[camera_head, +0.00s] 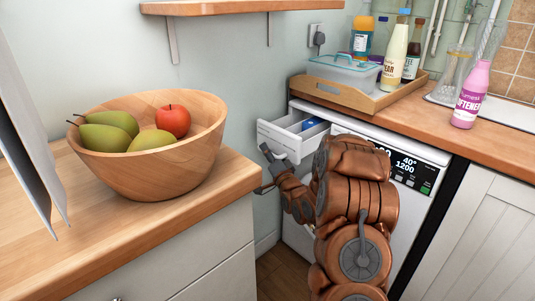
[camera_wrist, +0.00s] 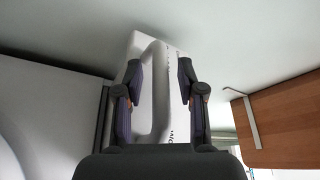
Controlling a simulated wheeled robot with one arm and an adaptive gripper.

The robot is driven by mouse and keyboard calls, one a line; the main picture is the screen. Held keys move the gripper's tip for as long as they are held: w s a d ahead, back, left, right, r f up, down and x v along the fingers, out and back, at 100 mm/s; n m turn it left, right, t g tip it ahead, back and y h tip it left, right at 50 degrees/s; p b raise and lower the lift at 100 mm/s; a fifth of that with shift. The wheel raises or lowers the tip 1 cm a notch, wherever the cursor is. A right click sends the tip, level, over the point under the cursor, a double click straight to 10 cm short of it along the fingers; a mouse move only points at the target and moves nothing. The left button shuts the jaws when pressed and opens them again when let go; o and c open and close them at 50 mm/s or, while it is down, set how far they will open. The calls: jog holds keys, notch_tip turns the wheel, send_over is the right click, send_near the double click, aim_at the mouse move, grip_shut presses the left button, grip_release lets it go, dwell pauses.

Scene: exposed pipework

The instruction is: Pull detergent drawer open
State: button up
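The white detergent drawer (camera_head: 284,140) sticks out from the top left of the white washing machine (camera_head: 405,165), and its compartments show, with something blue inside. My gripper (camera_head: 263,171) is at the drawer's front, low and to its left in the head view. In the wrist view, the drawer front with its looped white handle (camera_wrist: 155,95) lies between the two fingers of my gripper (camera_wrist: 159,80). The fingers are spread apart, with a visible gap on the right side of the handle. My arm hides part of the machine front, and contact with the handle is unclear.
A wooden bowl of fruit (camera_head: 165,165) stands on the left counter (camera_head: 60,235), near my gripper. A wooden tray (camera_head: 355,98) with bottles and a plastic box sits above the machine. A pink softener bottle (camera_head: 471,95) stands right. A narrow floor gap (camera_head: 280,270) separates counter and machine.

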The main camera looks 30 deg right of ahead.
jog(key=shift+s, duration=0.1)
jog(key=v, duration=0.7)
jog(key=shift+s, duration=0.2)
dwell(0.5)
